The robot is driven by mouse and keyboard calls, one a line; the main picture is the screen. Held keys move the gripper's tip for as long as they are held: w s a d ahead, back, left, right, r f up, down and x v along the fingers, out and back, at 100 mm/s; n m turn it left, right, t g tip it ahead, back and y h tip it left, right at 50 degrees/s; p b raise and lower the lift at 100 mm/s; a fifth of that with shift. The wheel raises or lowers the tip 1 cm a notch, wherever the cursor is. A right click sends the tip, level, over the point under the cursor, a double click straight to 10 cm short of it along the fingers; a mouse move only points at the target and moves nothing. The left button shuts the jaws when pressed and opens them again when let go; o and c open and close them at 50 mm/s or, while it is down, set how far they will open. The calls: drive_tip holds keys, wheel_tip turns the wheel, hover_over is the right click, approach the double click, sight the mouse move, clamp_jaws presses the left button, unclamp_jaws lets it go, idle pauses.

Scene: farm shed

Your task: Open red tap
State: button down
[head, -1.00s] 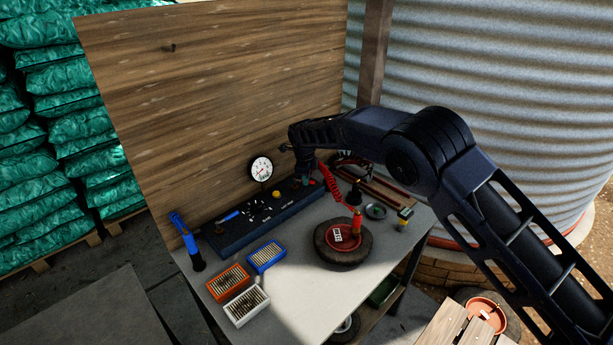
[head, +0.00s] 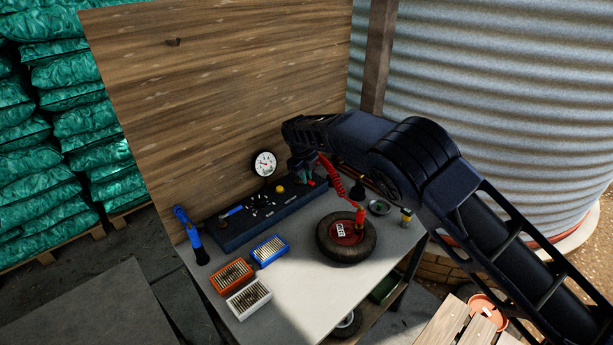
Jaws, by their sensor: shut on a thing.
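The dark panel box (head: 262,220) lies along the foot of the wooden board. Its red tap (head: 311,183) is at the right end, mostly hidden by my gripper; only a small red part shows. My gripper (head: 304,176) points down from above onto that end and is shut on the red tap. The fingers are small and dark here, so the exact grip on the handle is hard to see. A blue-handled tap (head: 232,211) sits toward the left end of the same panel.
A round gauge (head: 264,164) stands behind the panel, near my gripper. A red coiled hose (head: 336,178) hangs just right of it, leading to a wheel (head: 346,254) on the table. Blue, orange and white boxes stand front left. The table's front middle is clear.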

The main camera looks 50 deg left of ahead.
idle(0.3)
drive_tip(key=c, duration=1.4)
unclamp_jaws()
drive_tip(key=shift+c, duration=0.2)
drive_tip(key=shift+r, duration=0.1)
wheel_tip(320, 180, up, 10)
drive_tip(key=s, duration=0.2)
drive_tip(key=shift+r, duration=0.25)
